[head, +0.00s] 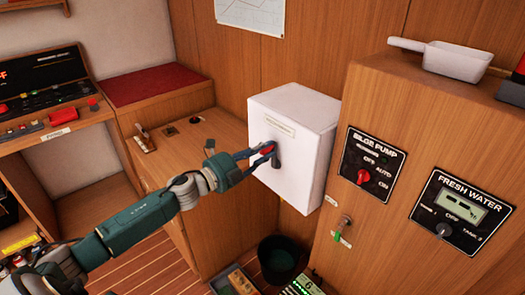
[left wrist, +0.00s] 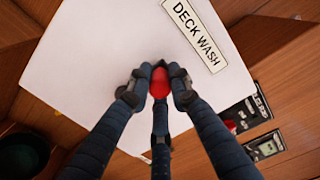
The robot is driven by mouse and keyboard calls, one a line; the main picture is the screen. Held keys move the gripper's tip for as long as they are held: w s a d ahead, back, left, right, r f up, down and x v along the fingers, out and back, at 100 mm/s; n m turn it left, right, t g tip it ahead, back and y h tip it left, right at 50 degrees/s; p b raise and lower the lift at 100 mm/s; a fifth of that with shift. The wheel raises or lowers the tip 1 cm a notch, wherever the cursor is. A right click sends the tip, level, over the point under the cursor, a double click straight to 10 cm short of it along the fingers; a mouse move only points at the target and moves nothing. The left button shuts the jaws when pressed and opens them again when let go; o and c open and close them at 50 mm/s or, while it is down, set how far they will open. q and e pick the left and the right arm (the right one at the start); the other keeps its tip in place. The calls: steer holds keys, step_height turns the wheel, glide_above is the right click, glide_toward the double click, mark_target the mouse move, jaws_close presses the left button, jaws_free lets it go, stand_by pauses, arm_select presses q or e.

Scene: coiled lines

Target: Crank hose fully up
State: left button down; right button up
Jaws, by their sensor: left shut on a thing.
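A white box (head: 308,118) is mounted on the wood-panelled wall. In the left wrist view its white face (left wrist: 105,60) carries a label (left wrist: 195,30) reading DECK WASH. A red knob (left wrist: 159,82) stands in front of that face. My left gripper (head: 268,151) is at the box's front, its fingers closed around the red knob; the fingertips (left wrist: 158,78) touch it from several sides. The crank arm behind the knob is mostly hidden by the fingers. No hose shows in either view. My right gripper is not in view.
A wooden cabinet with a bilge pump panel (head: 370,172) and a fresh water panel (head: 462,213) stands to the right. A white scoop (head: 455,60) sits on top. A dark bucket (head: 280,262) is on the floor below the box. A wooden counter (head: 185,150) lies left.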

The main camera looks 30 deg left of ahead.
arm_select(q)
steer(key=shift+d, duration=0.15)
steer(key=c, duration=1.6)
jaws_free()
steer(key=shift+o, duration=0.2)
steer(key=shift+s+a, duration=0.2)
steer(key=shift+s, duration=0.2)
steer(key=v, duration=1.1)
steer(key=shift+s+r, duration=0.1)
steer(key=shift+s, duration=0.05)
